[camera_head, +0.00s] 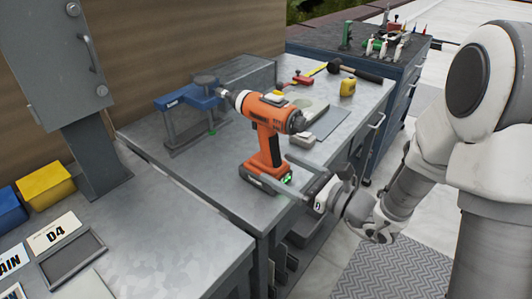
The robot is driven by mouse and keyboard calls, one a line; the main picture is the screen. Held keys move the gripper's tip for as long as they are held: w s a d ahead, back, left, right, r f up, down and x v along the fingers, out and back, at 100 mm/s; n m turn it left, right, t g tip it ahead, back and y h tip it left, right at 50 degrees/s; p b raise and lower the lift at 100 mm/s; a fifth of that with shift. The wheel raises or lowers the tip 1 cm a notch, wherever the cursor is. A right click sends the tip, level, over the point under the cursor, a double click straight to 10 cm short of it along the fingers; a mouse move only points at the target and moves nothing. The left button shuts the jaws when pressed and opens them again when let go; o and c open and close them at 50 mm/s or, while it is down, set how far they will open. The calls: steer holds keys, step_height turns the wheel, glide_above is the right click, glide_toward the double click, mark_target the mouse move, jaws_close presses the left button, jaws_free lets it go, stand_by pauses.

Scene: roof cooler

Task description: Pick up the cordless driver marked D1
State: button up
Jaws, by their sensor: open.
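An orange and black cordless driver (267,128) stands upright on its battery base on the metal bench (230,210). Its chuck points left, toward a blue and grey holder (187,101). A pale label is on top of the driver, but I cannot read the mark on it. My gripper (264,170) comes in from the right at the height of the driver's lower handle. Its fingers are open, pointing left, and lie beside or around the handle just above the battery. I cannot tell whether they touch it. The far finger is partly hidden.
A hammer (356,72), a yellow tape measure (347,88) and a grey pad (316,128) lie behind the driver. A grey cabinet on a post (95,150) stands left. A D4 card (53,232) and blue and yellow bins (45,183) are front left.

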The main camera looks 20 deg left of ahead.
mark_target(255, 154)
steer(key=x, duration=0.5)
steer(key=shift+a+b, duration=0.15)
steer(key=shift+b, duration=0.15)
jaws_close()
steer(key=shift+r, duration=0.2)
